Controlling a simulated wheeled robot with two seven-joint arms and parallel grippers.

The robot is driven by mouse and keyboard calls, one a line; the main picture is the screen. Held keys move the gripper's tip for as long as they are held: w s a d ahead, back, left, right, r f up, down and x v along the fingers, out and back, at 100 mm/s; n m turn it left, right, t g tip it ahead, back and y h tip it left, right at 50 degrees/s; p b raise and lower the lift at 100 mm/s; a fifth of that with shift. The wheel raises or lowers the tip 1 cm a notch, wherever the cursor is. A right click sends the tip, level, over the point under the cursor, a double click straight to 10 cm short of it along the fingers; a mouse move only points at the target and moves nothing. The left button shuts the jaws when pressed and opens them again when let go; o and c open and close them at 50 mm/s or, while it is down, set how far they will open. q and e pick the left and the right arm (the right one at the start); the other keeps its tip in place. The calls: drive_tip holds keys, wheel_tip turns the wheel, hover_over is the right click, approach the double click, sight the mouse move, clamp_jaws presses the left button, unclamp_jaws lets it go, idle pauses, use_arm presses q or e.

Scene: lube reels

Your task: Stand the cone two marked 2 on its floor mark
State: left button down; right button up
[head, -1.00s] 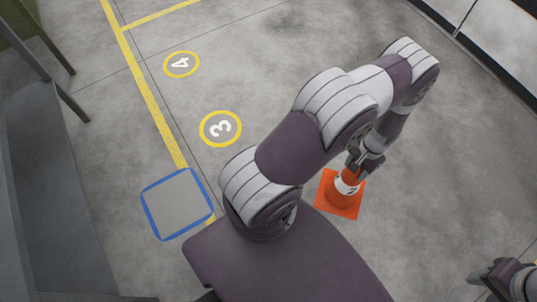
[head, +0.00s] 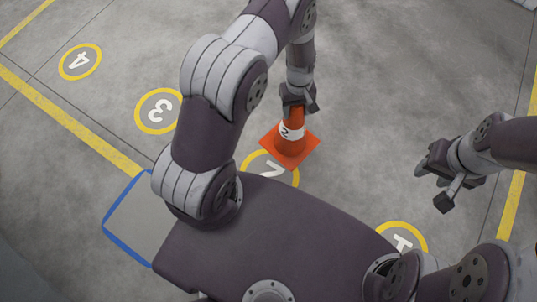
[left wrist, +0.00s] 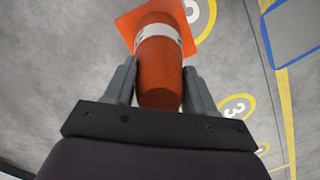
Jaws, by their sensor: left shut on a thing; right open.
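The orange cone marked 2 (head: 290,142) has a white band with a 2 and a square orange base. My left gripper (head: 298,106) is shut on its top. In the left wrist view the cone (left wrist: 160,68) sits between the two fingers of the gripper (left wrist: 160,92). The floor mark 2 (head: 268,174) is a yellow ring with a white number, partly hidden by the cone's base and my body. The base overlaps the ring's upper right part in the head view; I cannot tell whether it touches the floor. My right gripper (head: 438,182) is open and empty.
Floor marks 3 (head: 158,111), 4 (head: 80,62) and 1 (head: 402,240) lie on the grey floor. A blue-edged square (head: 128,220) lies at the left beside a yellow line. The floor beyond the cone is clear.

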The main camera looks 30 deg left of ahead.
use_arm(q)
drive_tip(key=f+b, duration=0.2)
drive_tip(key=f+n+b, duration=0.1)
drive_tip(key=f+b, duration=0.1)
drive_tip(key=f, duration=0.1)
drive_tip(key=d+f+n+b, duration=0.1)
drive_tip(key=f+b, duration=0.1)
drive_tip(key=f, duration=0.1)
drive_tip(key=shift+w+f, duration=0.1)
drive_tip(key=shift+w, duration=0.3)
drive_tip(key=s+a+f+b, duration=0.5)
drive_tip(key=s+f+b, duration=0.4)
drive_tip(key=s+f, duration=0.1)
drive_tip(key=shift+s+f, duration=0.25)
drive_tip(key=shift+f, duration=0.2)
use_arm(e)
wheel_tip(320, 180, down, 19)
use_arm(q)
drive_tip(key=shift+c, duration=1.8)
unclamp_jaws()
use_arm(e)
drive_tip(key=shift+r, duration=0.1)
